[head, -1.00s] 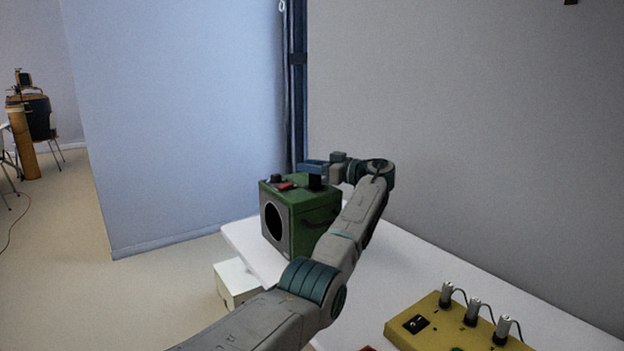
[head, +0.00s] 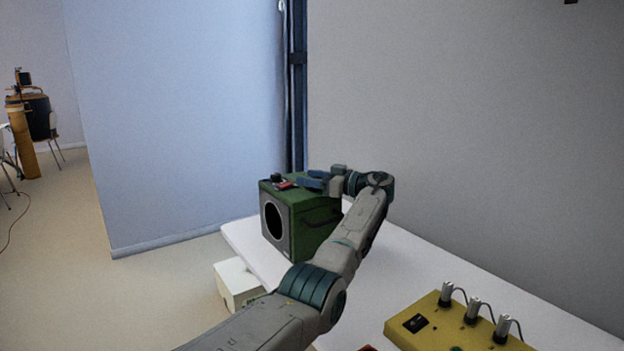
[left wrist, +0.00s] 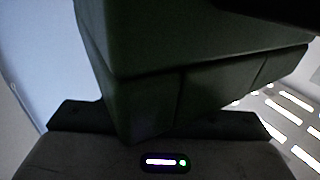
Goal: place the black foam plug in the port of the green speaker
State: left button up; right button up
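The green speaker (head: 315,232) stands on the white table's far left end. A large dark round opening (head: 273,223) shows in its front face; I cannot tell whether this is the port. My left gripper (head: 308,180) is low over the speaker's top, its blue fingers pointing left. A small red item (head: 285,184) and a dark knob-like item (head: 276,177) sit on top near the front edge. I cannot pick out the black foam plug now. The left wrist view is filled by a dark, shaded block-like shape (left wrist: 190,80); I cannot tell what it is. My right gripper is out of view.
The white table (head: 390,265) has clear room in its middle. A yellow box (head: 455,330) with several metal cylinders and cables is at the front right. A white box (head: 236,283) stands below the table's left edge. Walls rise behind.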

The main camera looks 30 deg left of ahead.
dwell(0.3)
pick_arm(q)
jog(key=shift+d, duration=0.3)
jog(key=w+d, duration=0.1)
jog(key=d, duration=1)
jog(key=shift+w+d+b, duration=0.2)
jog(key=shift+w+b, duration=0.05)
jog(key=shift+b, duration=0.1)
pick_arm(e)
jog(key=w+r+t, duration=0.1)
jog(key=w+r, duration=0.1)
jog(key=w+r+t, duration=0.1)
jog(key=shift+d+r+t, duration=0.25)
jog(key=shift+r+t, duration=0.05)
